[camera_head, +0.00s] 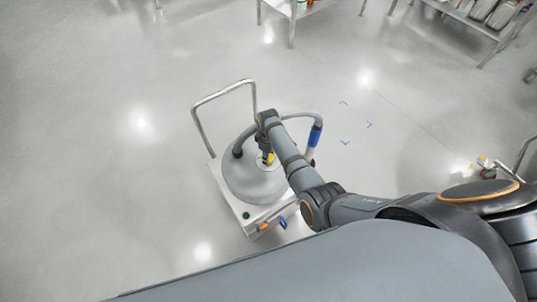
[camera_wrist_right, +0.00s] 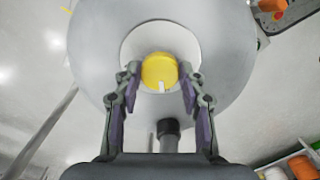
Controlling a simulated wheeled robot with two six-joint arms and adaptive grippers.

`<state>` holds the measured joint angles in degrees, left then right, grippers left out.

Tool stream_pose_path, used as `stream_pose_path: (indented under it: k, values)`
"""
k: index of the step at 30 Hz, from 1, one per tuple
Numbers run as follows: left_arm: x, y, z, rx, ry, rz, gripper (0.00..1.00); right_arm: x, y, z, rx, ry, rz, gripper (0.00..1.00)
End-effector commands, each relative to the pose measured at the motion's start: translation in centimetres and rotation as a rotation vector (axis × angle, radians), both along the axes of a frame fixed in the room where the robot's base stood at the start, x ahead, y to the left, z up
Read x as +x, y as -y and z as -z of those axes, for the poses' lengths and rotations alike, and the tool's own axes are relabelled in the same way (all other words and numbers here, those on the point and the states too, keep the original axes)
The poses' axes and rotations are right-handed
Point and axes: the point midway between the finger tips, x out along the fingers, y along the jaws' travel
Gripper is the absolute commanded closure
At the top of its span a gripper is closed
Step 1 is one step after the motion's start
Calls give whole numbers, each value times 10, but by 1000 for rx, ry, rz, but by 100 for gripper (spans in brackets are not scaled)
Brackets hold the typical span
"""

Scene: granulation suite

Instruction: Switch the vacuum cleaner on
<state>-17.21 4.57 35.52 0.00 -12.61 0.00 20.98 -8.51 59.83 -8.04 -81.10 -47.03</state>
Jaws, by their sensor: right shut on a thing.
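The vacuum cleaner (camera_head: 245,187) has a grey domed top and stands on a steel wheeled base in the head view. A round yellow knob (camera_wrist_right: 159,68) with a small white mark sits on a pale disc (camera_wrist_right: 190,42) on top of the dome. My right gripper (camera_wrist_right: 159,80) is over the dome with one finger on each side of the knob, shut on it. In the head view the right gripper (camera_head: 267,154) partly hides the knob. My left gripper is not in view.
A metal push handle (camera_head: 222,94) rises behind the dome. A grey hose with a blue cuff (camera_head: 315,136) curves on the right side. Metal shelving (camera_head: 465,17) stands at the upper right. The floor to the left is clear.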

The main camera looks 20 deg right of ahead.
Motion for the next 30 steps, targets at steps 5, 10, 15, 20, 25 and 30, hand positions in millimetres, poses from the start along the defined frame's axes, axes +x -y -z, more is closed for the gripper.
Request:
stream_pose_path:
  k: [5,10,15,20,25,30]
  values:
    - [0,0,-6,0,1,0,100,0,0,-2,0,0,54,91]
    - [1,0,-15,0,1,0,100,0,0,-3,0,0,163,91]
    - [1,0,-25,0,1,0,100,0,0,-3,-1,-1,315,91]
    - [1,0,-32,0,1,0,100,0,0,-3,0,0,468,91]
    - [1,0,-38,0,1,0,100,0,0,-2,0,0,630,91]
    - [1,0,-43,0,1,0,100,0,0,-2,0,0,792,91]
